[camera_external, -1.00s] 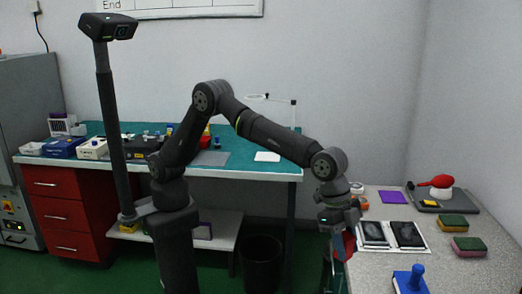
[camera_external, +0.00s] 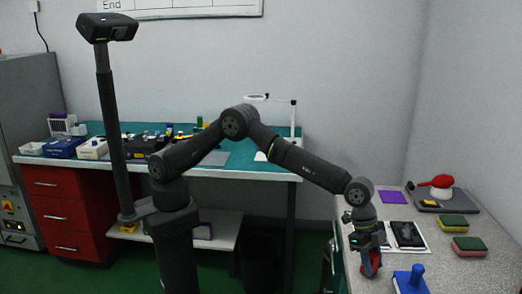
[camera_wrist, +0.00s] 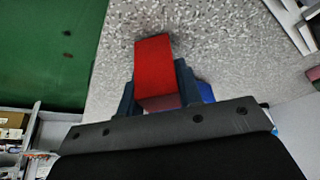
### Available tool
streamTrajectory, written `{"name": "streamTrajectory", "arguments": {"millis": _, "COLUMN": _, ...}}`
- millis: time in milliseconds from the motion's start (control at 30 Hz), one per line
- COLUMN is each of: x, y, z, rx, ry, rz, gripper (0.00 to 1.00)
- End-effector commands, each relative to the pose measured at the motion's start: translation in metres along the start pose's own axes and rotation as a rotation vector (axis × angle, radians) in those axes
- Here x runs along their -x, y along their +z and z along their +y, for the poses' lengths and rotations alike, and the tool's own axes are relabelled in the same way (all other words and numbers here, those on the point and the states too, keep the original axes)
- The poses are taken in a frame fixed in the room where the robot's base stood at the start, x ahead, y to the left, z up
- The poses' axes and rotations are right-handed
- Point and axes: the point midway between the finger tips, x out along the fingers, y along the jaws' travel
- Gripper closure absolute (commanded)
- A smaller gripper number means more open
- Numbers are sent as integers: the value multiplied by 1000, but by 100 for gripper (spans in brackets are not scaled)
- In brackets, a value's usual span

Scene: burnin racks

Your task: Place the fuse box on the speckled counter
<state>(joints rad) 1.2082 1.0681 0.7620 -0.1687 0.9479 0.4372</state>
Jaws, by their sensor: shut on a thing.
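The fuse box appears as a red block (camera_wrist: 154,68) in the wrist view, held between the jaws of my gripper (camera_wrist: 155,88). In the external view my gripper (camera_external: 370,262) is over the left part of the speckled counter (camera_external: 440,280), with a bit of red showing at its fingers. The jaws are shut on the red block. The speckled counter (camera_wrist: 215,40) fills much of the wrist view beyond the block. I cannot tell whether the block touches the counter.
A blue stamp-like object (camera_external: 410,280) stands just right of my gripper. Dark pictures on a white sheet (camera_external: 408,235) lie behind it. Two sponges (camera_external: 468,246), a purple square (camera_external: 392,197) and a grey tray (camera_external: 445,203) are farther off. The counter's left edge is close.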

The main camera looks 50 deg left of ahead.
Motion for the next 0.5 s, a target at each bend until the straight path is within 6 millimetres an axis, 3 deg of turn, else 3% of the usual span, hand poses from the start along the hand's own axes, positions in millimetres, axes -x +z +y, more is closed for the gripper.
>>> {"name": "streamTrajectory", "arguments": {"millis": 400, "x": -7, "y": 3, "z": 0, "rx": 0, "ry": 0, "rz": 2, "gripper": 90}}
{"name": "streamTrajectory", "arguments": {"millis": 433, "x": -6, "y": 2, "z": 0, "rx": 0, "ry": 0, "rz": 2, "gripper": 62}}
{"name": "streamTrajectory", "arguments": {"millis": 500, "x": -6, "y": 2, "z": 0, "rx": 0, "ry": 0, "rz": 2, "gripper": 48}}
